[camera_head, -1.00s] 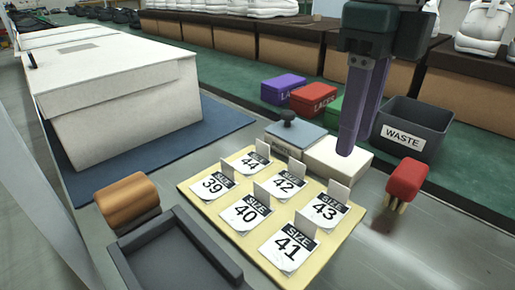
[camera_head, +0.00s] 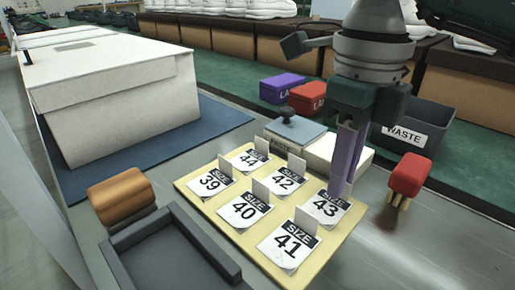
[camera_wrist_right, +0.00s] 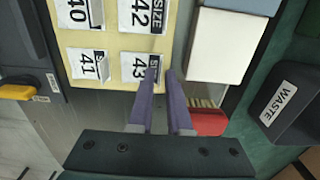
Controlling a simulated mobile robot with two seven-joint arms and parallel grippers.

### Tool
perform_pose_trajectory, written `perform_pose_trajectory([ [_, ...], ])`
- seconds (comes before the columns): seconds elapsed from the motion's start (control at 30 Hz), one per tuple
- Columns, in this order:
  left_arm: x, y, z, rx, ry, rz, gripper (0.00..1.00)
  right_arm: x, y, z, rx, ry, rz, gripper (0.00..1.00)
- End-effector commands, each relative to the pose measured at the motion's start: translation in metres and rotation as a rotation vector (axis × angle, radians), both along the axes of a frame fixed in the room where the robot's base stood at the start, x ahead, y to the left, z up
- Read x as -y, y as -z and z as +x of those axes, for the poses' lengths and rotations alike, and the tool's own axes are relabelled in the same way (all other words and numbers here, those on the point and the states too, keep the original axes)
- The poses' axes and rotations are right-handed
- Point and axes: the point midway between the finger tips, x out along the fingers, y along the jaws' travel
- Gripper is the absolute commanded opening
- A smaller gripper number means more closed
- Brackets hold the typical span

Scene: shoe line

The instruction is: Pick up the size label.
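Several white size labels lie in two rows on a cream board (camera_head: 325,262), each with a small upright tab. They read 39 (camera_head: 211,183), 44 (camera_head: 248,160), 40 (camera_head: 243,212), 42 (camera_head: 286,181), 41 (camera_head: 287,247) and 43 (camera_head: 325,208). My right gripper (camera_head: 340,190) points down at the 43 label, its purple fingers hiding that label's tab in the head view. In the right wrist view the fingers (camera_wrist_right: 162,73) are apart, with their tips at the edge of the 43 label (camera_wrist_right: 138,66). I cannot tell whether they touch the tab. My left gripper is not in view.
A paste box (camera_head: 296,133) and a white block (camera_head: 322,150) stand behind the board. A red brush (camera_head: 409,175) is to the right, near the waste bin (camera_head: 440,120). A dark tray (camera_head: 170,250) and an orange-brown roller-like object (camera_head: 121,195) are at left. A large white box (camera_head: 110,100) stands behind.

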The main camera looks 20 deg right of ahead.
Motion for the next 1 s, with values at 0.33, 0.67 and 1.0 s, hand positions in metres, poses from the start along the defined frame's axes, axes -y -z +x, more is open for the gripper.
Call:
perform_pose_trajectory([
  [0.33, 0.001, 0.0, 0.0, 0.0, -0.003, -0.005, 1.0, 0.0, 0.0, 0.0, 0.0, 0.0, 0.0, 0.0],
  [0.67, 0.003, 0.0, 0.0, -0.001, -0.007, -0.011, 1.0, 0.0, 0.0, 0.0, 0.0, 0.0, 0.0, 0.0],
  [1.0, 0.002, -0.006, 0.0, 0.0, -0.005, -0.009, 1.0, 0.0, -0.019, 0.001, 0.002, 0.0, 0.001, 0.0],
])
